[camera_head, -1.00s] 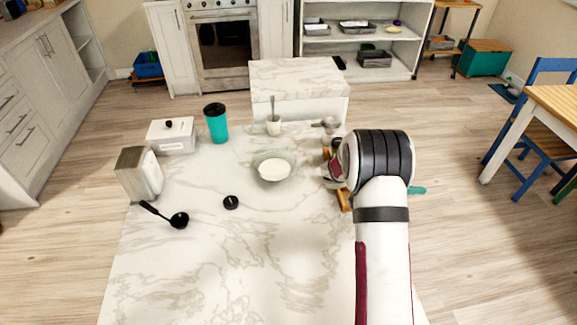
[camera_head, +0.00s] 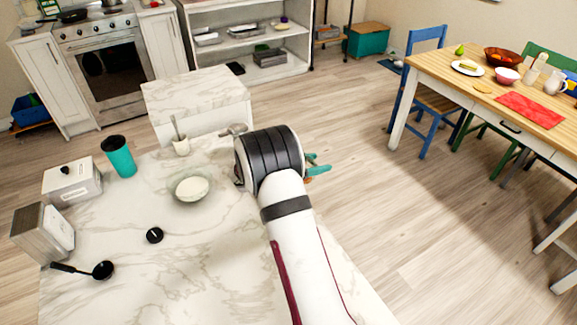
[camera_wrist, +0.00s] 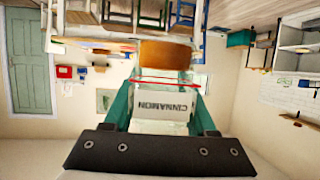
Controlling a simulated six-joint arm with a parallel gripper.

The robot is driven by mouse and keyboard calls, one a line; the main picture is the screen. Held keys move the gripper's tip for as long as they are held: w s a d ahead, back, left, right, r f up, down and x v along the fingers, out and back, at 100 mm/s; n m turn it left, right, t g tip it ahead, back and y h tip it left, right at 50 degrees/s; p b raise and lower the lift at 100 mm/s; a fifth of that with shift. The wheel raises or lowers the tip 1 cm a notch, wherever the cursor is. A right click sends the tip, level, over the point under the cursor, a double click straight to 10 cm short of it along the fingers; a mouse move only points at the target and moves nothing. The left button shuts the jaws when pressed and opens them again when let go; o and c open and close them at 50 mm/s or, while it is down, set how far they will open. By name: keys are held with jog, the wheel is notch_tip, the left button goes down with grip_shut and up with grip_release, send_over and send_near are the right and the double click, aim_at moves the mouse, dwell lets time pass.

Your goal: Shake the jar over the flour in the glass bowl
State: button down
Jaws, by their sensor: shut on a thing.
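The glass bowl (camera_head: 176,196) with white flour (camera_head: 193,188) stands on the marble-topped table, left of my arm. The jar (camera_wrist: 165,55), labelled CINNAMON, has brown upper contents or a brown end in the wrist view and is held between my teal fingers. My gripper (camera_wrist: 162,100) is shut on the jar. In the head view my arm hides most of the gripper. A teal finger shows right of my wrist, to the right of the bowl and apart from it. The jar is largely hidden in the head view.
A teal tumbler (camera_head: 119,157), white box (camera_head: 72,182), grey-and-white holder (camera_head: 42,233), black ladle (camera_head: 103,270) and black disc (camera_head: 154,235) stand or lie left. A small cup (camera_head: 181,146) stands behind the bowl. The front table top is clear. A wooden table (camera_head: 420,72) is far right.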

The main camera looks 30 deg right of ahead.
jog(key=w+a+n+t+y, duration=0.1)
jog(key=w+a+n+t, duration=0.1)
jog(key=w+a, duration=0.1)
jog(key=w+a+n+t+y, duration=0.1)
jog(key=w+a+t, duration=0.1)
jog(key=w+a, duration=0.2)
jog(key=w+a+r+n+t+y, duration=0.1)
jog(key=w+a+n+t, duration=0.1)
jog(key=w, duration=0.4)
jog(key=shift+w+a+r+n, duration=0.1)
jog(key=shift+a+n, duration=0.2)
jog(key=shift+a, duration=0.45)
jog(key=w+a+n+t+y, duration=0.1)
jog(key=w+a+n, duration=0.2)
jog(key=a, duration=0.3)
jog(key=w+a+f+n+t+y, duration=0.1)
jog(key=w+a+n+t+y, duration=0.1)
jog(key=w+a+n, duration=0.2)
jog(key=shift+w+a+n, duration=0.25)
jog(key=shift+a+n, duration=0.25)
jog(key=shift+a, duration=0.75)
jog(key=shift+s+d+f+n+t+h, duration=0.25)
jog(key=shift+n+h, duration=0.8)
jog(key=shift+n, duration=1.1)
jog(key=shift+w+f+n+t+h, duration=0.1)
jog(key=shift+f+n+t+h, duration=0.3)
jog(key=shift+n+h, duration=1.25)
jog(key=shift+s+d+f+n+t+h, duration=0.15)
jog(key=shift+f+n+h, duration=0.35)
jog(key=shift+n, duration=2.2)
